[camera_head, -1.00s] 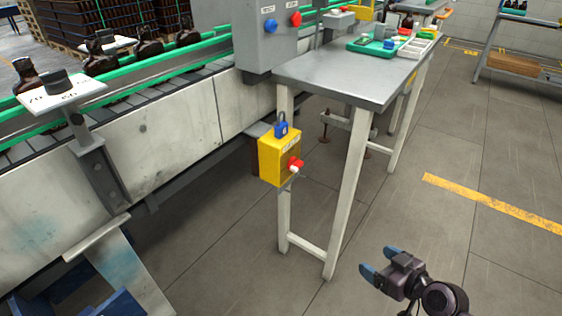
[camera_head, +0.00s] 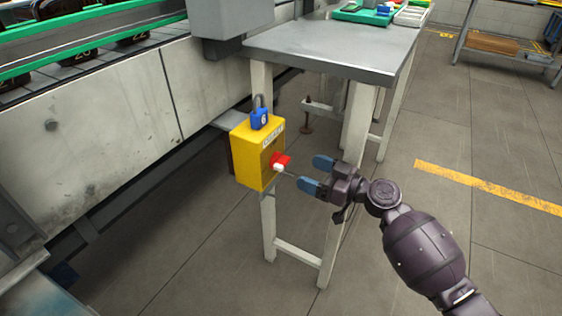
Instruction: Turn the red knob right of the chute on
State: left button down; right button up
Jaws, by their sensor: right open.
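The red knob (camera_head: 281,161) with a white tip sticks out of the right-hand face of a yellow box (camera_head: 250,156). The box is fixed by the table leg, and a blue padlock (camera_head: 260,118) sits on its top. My right gripper (camera_head: 316,174) is open, with its two blue fingertips pointing left at the knob. The fingertips are a short way to the right of the knob and look apart from it. Nothing is between the fingers. The chute cannot be made out for sure. My left gripper is not in view.
A grey-topped table (camera_head: 330,45) with white legs stands above and behind the box, one leg close to my right gripper. A conveyor (camera_head: 110,95) with green rails runs along the left.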

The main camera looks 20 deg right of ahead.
aim_at(286, 163)
jog(key=x, duration=0.8)
jog(key=shift+w+a, duration=0.1)
jog(key=shift+w, duration=0.05)
jog(key=c, duration=0.9)
